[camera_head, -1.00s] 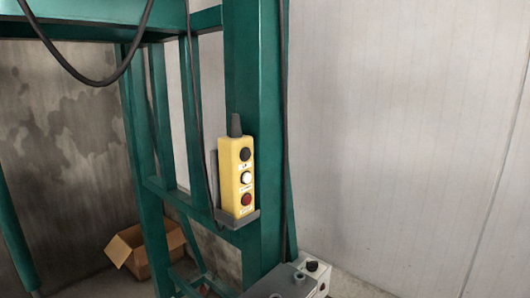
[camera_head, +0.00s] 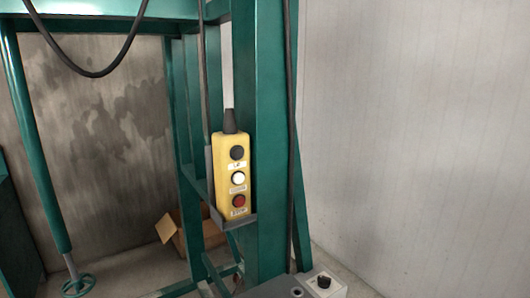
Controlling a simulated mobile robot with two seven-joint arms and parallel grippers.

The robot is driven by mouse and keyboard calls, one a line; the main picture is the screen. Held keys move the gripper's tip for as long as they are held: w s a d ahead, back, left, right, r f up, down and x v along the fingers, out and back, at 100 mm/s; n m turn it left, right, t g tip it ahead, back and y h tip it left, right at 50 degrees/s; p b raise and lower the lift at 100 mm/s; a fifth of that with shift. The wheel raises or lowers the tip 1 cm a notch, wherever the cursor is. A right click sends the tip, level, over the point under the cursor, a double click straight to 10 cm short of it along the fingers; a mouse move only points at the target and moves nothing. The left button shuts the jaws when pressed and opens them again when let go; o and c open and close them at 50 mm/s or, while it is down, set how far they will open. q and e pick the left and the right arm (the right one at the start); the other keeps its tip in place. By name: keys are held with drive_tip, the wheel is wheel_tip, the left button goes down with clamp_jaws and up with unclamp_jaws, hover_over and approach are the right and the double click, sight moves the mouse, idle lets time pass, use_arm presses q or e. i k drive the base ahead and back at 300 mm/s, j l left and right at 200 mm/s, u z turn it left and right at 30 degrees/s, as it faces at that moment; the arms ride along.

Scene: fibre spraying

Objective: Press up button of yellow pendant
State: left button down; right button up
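The yellow pendant (camera_head: 233,178) stands upright in a dark grey holder (camera_head: 232,222) on the green frame's post. Its face shows a black button (camera_head: 237,153) at the top with a label that seems to read UP. A white button (camera_head: 238,178) sits in the middle and a red button (camera_head: 239,201) at the bottom, each with a label. A dark cable boot tops the pendant. Neither of my grippers shows in the head view, and nothing covers the buttons.
A green steel frame (camera_head: 268,130) surrounds the pendant. A grey box with a black knob (camera_head: 324,282) is low at the right. An open cardboard box (camera_head: 180,232) lies behind. A black cable (camera_head: 95,74) hangs at upper left. A pale wall (camera_head: 410,130) fills the right.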

sight(237, 153)
drive_tip(key=i+l, duration=0.1)
drive_tip(key=l, duration=1.35)
drive_tip(key=i, duration=0.05)
